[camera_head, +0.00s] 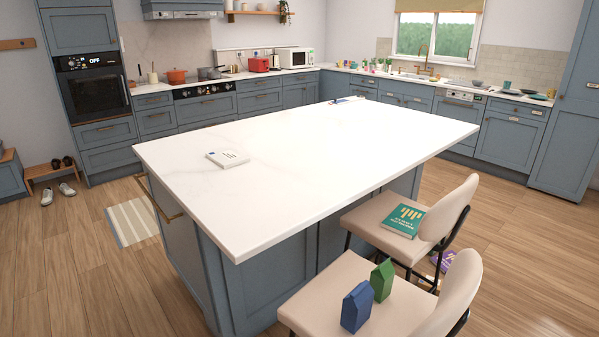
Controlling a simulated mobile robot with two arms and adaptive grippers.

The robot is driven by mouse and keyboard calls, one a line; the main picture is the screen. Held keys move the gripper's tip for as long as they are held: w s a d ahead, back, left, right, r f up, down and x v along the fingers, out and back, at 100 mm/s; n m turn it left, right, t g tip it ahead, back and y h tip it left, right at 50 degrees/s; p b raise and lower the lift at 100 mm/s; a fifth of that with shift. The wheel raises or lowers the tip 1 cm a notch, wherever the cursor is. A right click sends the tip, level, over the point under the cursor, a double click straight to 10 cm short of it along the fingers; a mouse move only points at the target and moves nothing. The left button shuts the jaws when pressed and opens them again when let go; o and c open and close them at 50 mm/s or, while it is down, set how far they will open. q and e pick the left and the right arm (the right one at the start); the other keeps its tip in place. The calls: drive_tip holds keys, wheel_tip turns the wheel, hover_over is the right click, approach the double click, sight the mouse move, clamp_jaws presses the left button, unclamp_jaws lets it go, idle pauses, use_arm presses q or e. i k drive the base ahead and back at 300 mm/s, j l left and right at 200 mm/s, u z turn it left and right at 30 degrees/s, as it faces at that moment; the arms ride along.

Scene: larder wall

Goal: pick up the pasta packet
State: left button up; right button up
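Two upright packets stand on the seat of the nearest cream chair (322,296) at the lower right. One is a blue packet (356,307) and the other, just behind and right of it, is a green packet (382,280). Both have folded, peaked tops. No label is readable on either, so I cannot tell which is the pasta packet, or whether either is. Neither of my grippers is in view.
A second chair holds a teal book (404,221). A purple item (446,261) lies on the floor. Open wooden floor (75,270) lies at left.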

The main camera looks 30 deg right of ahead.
sight(357, 305)
drive_tip(key=i+j+z, duration=0.25)
drive_tip(key=z, duration=0.25)
drive_tip(key=i+j+z, duration=0.15)
drive_tip(key=j+z, duration=0.3)
drive_tip(key=i+j+z, duration=0.15)
drive_tip(key=j+z, duration=0.15)
drive_tip(key=z, duration=0.2)
drive_tip(key=j+z, duration=0.45)
